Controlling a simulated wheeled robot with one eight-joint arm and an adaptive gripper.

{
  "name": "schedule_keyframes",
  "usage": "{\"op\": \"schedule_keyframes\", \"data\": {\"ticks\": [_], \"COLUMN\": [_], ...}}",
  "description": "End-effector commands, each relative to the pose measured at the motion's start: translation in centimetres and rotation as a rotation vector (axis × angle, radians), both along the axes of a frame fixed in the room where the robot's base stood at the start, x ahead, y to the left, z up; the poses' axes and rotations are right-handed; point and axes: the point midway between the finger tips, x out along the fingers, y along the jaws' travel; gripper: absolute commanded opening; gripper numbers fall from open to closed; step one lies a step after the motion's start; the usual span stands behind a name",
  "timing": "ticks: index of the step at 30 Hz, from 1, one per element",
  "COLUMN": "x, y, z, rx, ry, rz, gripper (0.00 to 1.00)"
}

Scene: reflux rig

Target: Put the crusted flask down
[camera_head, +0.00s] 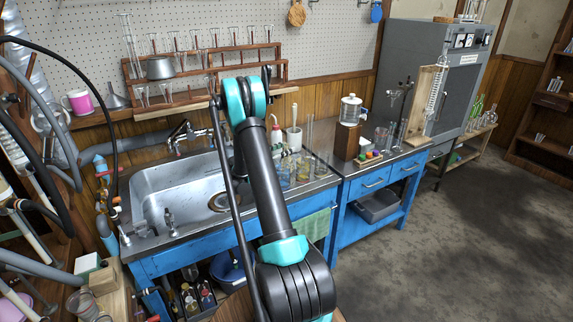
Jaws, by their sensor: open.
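I cannot pick out the crusted flask with certainty in the head view. My arm rises through the middle of the picture and bends over at a teal joint near the shelf rack. Its far end drops behind the arm's own links, so my gripper and anything by it are hidden. The steel sink (165,205) lies left of the arm. Several small glass vessels (303,170), some with a yellowish tint, stand on the steel counter just right of the arm.
A wooden rack (275,52) with glassware hangs behind the sink. A faucet (187,133) stands at its back edge. A lidded glass jar (350,110) sits on a wooden block (346,142) to the right. A grey cabinet (425,60) stands farther right. The floor at right is clear.

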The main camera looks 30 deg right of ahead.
Motion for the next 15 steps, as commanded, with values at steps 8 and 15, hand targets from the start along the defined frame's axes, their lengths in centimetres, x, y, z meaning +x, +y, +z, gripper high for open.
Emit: {"op": "schedule_keyframes", "data": {"ticks": [8,15], "x": [0.9,1.2], "y": [-3.6,-4.7], "z": [0.0,0.0], "rx": [0.000,0.000], "ry": [0.000,0.000], "rz": [-0.002,0.000], "gripper": [0.46,0.46]}}
